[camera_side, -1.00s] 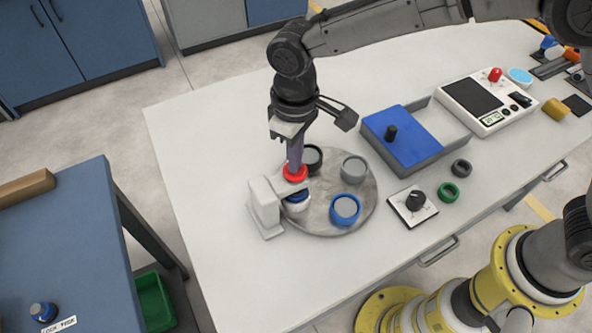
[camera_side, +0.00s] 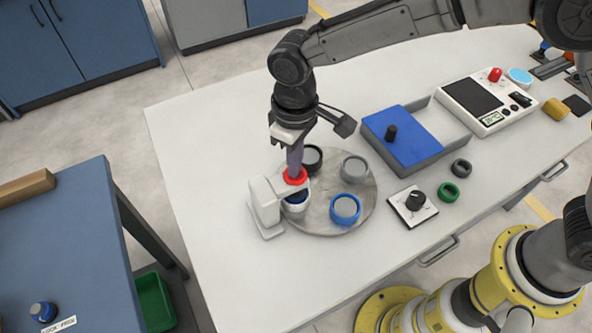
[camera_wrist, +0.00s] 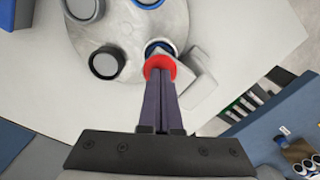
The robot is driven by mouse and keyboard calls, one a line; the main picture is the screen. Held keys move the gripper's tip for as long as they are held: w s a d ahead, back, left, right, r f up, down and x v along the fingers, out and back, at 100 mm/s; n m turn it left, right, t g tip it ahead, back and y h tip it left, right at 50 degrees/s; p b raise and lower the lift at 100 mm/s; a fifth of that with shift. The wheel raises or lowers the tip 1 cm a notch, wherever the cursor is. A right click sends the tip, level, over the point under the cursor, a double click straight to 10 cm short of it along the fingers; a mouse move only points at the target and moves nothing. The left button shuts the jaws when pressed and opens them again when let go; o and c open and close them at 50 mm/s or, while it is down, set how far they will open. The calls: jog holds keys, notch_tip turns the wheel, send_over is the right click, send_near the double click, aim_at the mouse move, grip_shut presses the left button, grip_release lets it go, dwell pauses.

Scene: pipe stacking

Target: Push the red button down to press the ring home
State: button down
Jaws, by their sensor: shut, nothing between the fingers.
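The red button (camera_side: 295,177) sits on top of the white press (camera_side: 264,203) at the left of the round grey turntable (camera_side: 318,222). My gripper (camera_side: 296,169) is shut and empty, pointing down with its fingertips on the button. In the wrist view the red button (camera_wrist: 160,61) shows around the shut fingertips (camera_wrist: 160,72). Under the press head stands a white piece (camera_side: 296,207) with a blue part at its top. The head and button partly hide it, so I cannot tell how far the ring sits.
The turntable also carries a black piece (camera_side: 313,158), a grey piece (camera_side: 354,168) and a blue-ringed piece (camera_side: 345,208). To the right are a blue-lidded tray (camera_side: 405,135), a knob panel (camera_side: 413,205) and a green ring (camera_side: 449,192). The table's left side is clear.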

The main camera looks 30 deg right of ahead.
jog(key=shift+f, duration=0.15)
jog(key=shift+r, duration=3.6)
